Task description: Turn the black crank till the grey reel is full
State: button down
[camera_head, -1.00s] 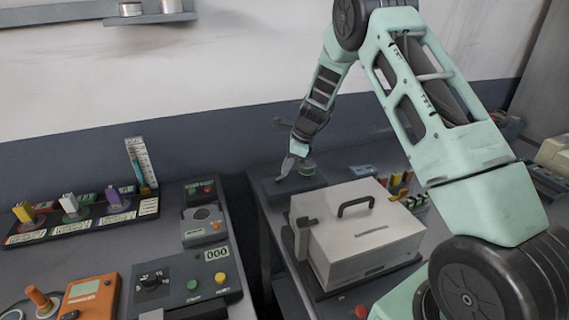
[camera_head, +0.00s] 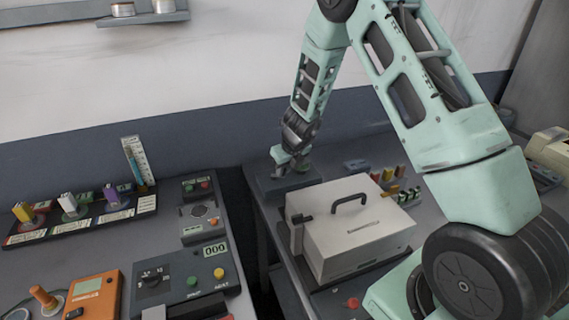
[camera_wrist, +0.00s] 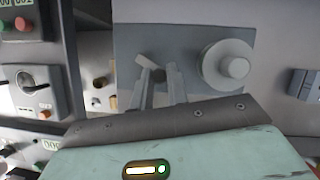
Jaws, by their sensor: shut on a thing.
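The winding device is a dark grey block (camera_head: 264,186) at the back of the right-hand table. In the wrist view its plate (camera_wrist: 205,37) carries the grey reel (camera_wrist: 211,62), a round disc with a raised hub. Left of the reel is the crank, with a short arm and dark knob (camera_wrist: 157,74). My gripper (camera_wrist: 159,70) is shut on the crank's knob, with one finger on each side. In the head view my gripper (camera_head: 291,168) reaches down onto the block and hides most of the crank and reel. How full the reel is cannot be told.
A white lidded box (camera_head: 350,240) with a dark handle stands just in front of the device. Coloured blocks (camera_head: 392,174) lie right of it. The left table holds a control panel with a counter (camera_head: 214,249) and an orange device (camera_head: 92,297). A gap separates the tables.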

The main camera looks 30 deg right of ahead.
jog(key=m, duration=0.1)
jog(key=a+m+h+p, duration=0.1)
jog(key=m, duration=0.1)
jog(key=shift+s+m, duration=0.3)
jog(key=shift+s, duration=0.05)
jog(key=shift+s+a+m+h+p, duration=0.1)
jog(key=shift+a+m+h+p, duration=0.2)
jog(key=shift+m, duration=0.45)
jog(key=shift+a+m+h+p, duration=0.2)
jog(key=shift+m+h, duration=0.2)
jog(key=shift+m, duration=0.35)
jog(key=c, duration=1.4)
grip_release()
jog(key=shift+o, duration=0.2)
jog(key=p+v, duration=0.2)
jog(key=v, duration=1.5)
jog(key=shift+w+a+r, duration=0.15)
jog(key=shift+w+r, duration=0.15)
